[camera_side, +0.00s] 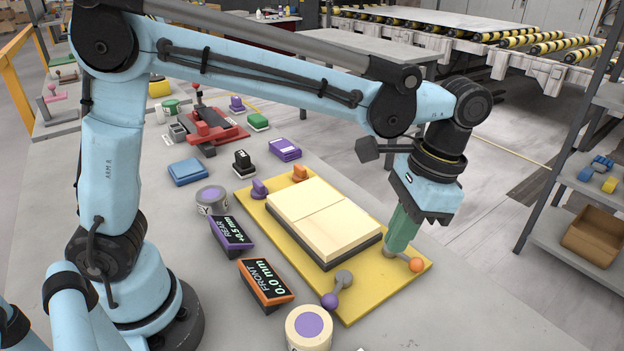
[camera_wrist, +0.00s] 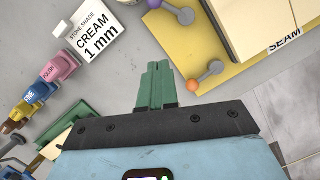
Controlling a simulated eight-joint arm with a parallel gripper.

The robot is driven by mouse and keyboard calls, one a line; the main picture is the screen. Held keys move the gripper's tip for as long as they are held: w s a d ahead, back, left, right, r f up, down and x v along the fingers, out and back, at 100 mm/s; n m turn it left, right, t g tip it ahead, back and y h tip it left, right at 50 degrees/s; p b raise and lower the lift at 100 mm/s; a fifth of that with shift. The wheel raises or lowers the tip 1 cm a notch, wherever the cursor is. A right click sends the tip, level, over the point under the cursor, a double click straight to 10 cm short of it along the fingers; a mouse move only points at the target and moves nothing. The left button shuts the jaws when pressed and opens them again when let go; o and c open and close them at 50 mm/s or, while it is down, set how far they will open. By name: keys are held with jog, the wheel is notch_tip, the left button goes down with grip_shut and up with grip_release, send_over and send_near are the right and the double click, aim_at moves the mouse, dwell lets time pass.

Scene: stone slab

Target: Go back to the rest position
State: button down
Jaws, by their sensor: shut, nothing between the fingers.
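My gripper (camera_side: 392,247) is shut and empty, its green fingers pointing down over the right corner of the yellow board (camera_side: 257,215). In the side view its tips appear close to a grey lever with an orange ball knob (camera_side: 416,265); I cannot tell if they touch. In the wrist view the shut green fingers (camera_wrist: 158,70) show apart from that orange knob (camera_wrist: 193,86). Two cream slabs (camera_side: 321,213) lie side by side on a dark base on the yellow board. A second grey lever with a purple knob (camera_side: 329,301) sits at the board's front edge.
Two readouts, a purple-framed REAR one (camera_side: 231,235) and an orange-framed FRONT one (camera_side: 265,283), stand left of the board. A round tub (camera_side: 309,328) is in front. A red tool (camera_side: 208,127) and small blocks stand behind. A shelf (camera_side: 590,190) stands at the right.

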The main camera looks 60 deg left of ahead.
jog(key=s+a+n+t, duration=0.2)
jog(key=a+t, duration=0.2)
jog(key=a, duration=0.4)
jog(key=s+a+n+t+h, duration=0.1)
jog(key=s+a+n+t, duration=0.2)
jog(key=a, duration=0.6)
jog(key=t, duration=0.2)
jog(key=shift+a+f+t, duration=0.2)
jog(key=shift+f+t, duration=0.05)
jog(key=shift+t, duration=0.05)
